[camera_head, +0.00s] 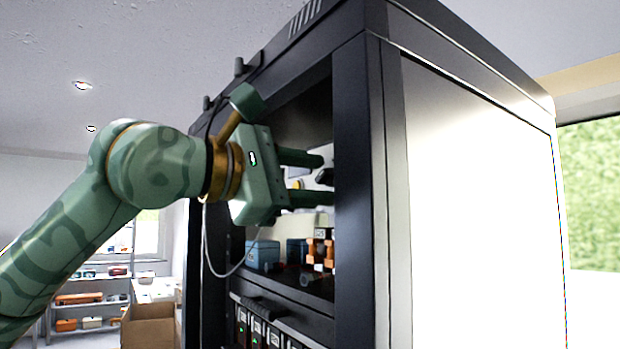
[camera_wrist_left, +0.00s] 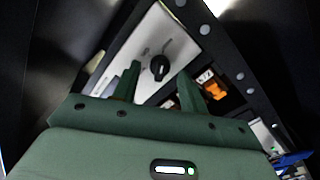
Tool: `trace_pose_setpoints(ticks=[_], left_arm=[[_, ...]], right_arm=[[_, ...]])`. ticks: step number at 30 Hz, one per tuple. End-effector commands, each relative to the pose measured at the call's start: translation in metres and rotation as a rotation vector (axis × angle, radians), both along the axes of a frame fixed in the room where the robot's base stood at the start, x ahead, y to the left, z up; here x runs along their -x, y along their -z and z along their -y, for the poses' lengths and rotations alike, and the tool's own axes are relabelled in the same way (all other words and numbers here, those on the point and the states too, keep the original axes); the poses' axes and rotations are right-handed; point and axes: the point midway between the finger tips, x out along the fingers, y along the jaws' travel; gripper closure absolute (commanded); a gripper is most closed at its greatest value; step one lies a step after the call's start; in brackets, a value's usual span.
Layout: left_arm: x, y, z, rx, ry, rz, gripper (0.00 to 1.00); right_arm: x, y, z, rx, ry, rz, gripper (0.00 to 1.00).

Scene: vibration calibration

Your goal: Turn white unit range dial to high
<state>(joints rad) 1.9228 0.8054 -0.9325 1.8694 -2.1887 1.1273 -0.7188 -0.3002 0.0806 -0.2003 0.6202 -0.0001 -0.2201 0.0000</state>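The white unit (camera_wrist_left: 180,50) shows in the left wrist view as a pale panel inside a dark cabinet. Its black range dial (camera_wrist_left: 160,68) sits on that panel, with a small curved mark beside it. My left gripper (camera_wrist_left: 166,80) is open, with its two green fingers apart and the dial seen between their tips. In the head view my left gripper (camera_head: 325,178) reaches into the cabinet's upper opening, and the white unit (camera_head: 310,181) shows only partly behind the fingers. I cannot tell whether the fingers touch the dial. My right gripper is not in view.
The black cabinet (camera_head: 362,150) has a frame post close to my left fingers. Blue boxes (camera_head: 264,255) and an orange item (camera_head: 320,250) stand on the shelf below. The orange item (camera_wrist_left: 213,88) is near a fingertip in the wrist view. A cable hangs below the gripper.

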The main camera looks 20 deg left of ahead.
Motion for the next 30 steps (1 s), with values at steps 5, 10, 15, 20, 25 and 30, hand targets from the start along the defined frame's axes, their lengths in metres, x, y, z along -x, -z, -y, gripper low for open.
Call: trace_pose_setpoints(ticks=[5,10,15,20,25,30], left_arm=[[0.005,0.000,-0.005,0.002,-0.001,0.002,0.57],[0.030,0.001,-0.025,0.003,-0.004,0.004,0.57],[0.068,0.002,-0.055,0.002,-0.004,0.003,0.57],[0.099,0.000,-0.079,0.002,-0.003,0.002,0.57],[0.120,0.001,-0.095,0.001,-0.001,0.000,0.57],[0.128,0.000,-0.100,-0.001,0.000,-0.001,0.57]], right_arm=[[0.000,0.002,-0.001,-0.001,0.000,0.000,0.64],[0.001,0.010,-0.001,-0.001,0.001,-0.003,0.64],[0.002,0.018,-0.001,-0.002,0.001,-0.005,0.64],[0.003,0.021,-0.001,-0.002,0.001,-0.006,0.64],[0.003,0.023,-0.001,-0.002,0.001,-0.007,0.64],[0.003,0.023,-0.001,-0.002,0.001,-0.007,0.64]])
